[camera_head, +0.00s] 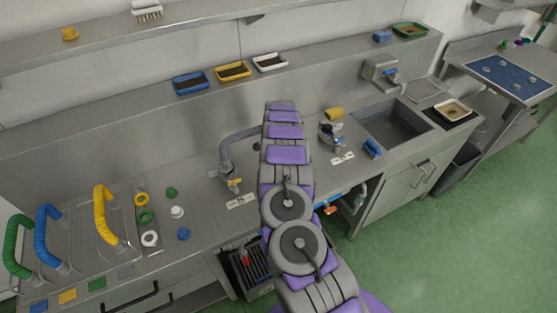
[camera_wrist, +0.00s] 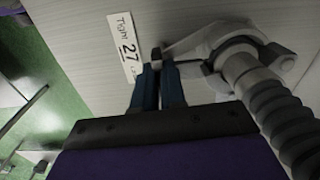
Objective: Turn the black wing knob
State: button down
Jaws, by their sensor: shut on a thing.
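In the wrist view, my gripper (camera_wrist: 158,68) has its two blue fingers close together, shut on the small black wing knob (camera_wrist: 156,53). Only a bit of the knob shows at the fingertips. The knob sits at the end of a grey metal fitting (camera_wrist: 205,42), just right of the white label (camera_wrist: 125,48) marked 27. A ribbed grey hose (camera_wrist: 283,118) runs from the fitting's collar. In the head view my purple and grey arm stretches over the counter and my gripper is hidden. A hose fitting (camera_head: 232,182) stands left of the arm; another fitting (camera_head: 331,133) stands right.
The steel counter (camera_head: 185,205) holds yellow (camera_head: 105,215), blue (camera_head: 48,235) and green (camera_head: 16,247) hoses at the left, with loose rings and caps nearby. A sink (camera_head: 392,125) lies right. A shelf with small trays (camera_head: 233,71) runs behind. Green floor (camera_head: 430,240) is clear at right.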

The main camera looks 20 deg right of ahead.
jog(key=shift+w+d+r+m, duration=0.1)
jog(key=shift+w+d+m, duration=0.05)
jog(key=shift+m, duration=0.25)
jog(key=c, duration=1.3)
grip_release()
jog(key=shift+d+f, duration=0.1)
jog(key=shift+f, duration=0.1)
jog(key=shift+o, duration=0.5)
notch_tip(320, 180, up, 17)
jog(key=shift+r, duration=0.1)
